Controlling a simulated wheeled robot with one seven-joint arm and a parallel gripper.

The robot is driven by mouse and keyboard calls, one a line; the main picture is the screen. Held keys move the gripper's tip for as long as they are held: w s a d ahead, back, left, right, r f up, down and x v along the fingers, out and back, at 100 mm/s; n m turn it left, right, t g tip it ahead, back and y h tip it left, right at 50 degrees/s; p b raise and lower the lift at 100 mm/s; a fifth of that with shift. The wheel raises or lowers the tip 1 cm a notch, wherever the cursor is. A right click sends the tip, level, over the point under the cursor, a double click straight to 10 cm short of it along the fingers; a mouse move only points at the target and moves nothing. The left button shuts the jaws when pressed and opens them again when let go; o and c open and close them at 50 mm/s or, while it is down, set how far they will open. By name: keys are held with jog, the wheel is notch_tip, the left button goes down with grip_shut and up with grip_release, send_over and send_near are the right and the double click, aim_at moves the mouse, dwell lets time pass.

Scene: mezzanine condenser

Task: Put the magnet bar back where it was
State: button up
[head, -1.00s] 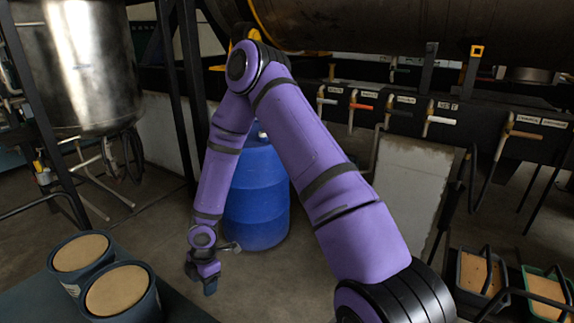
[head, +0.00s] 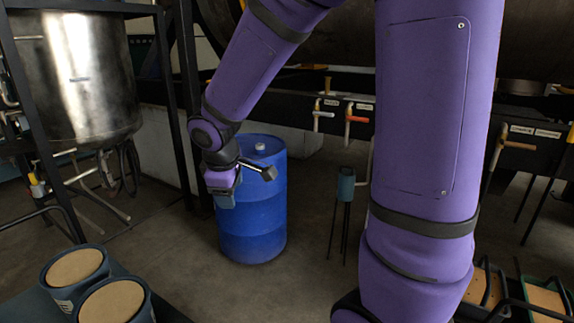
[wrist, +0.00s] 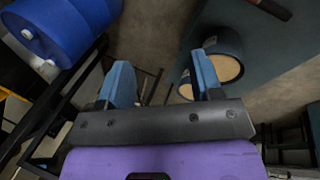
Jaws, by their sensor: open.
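I cannot pick out the magnet bar with certainty in either view. A dark bar (wrist: 270,8) lies on the teal table at the top right of the wrist view, cut off by the frame edge; I cannot tell if it is the magnet bar. My gripper (head: 223,200) hangs in front of the blue drum in the head view. In the wrist view my gripper (wrist: 163,82) shows its two blue fingers spread apart with nothing between them.
The blue drum (head: 252,225) stands on the floor behind my gripper. Two tan-topped tubs (head: 112,302) sit on the teal table at lower left. Labelled valves (head: 357,118) line the dark rail. Crates (head: 543,298) sit lower right.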

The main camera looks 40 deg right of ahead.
jog(key=s+r+m+t+y, duration=0.1)
jog(key=s+r+m, duration=0.3)
jog(key=s, duration=0.6)
jog(key=s+r+m+t+y, duration=0.1)
jog(key=s+r+m, duration=0.3)
jog(key=s+r, duration=0.5)
jog(key=shift+s+a+y, duration=0.4)
jog(key=shift+s+a, duration=0.05)
jog(key=shift+s, duration=0.1)
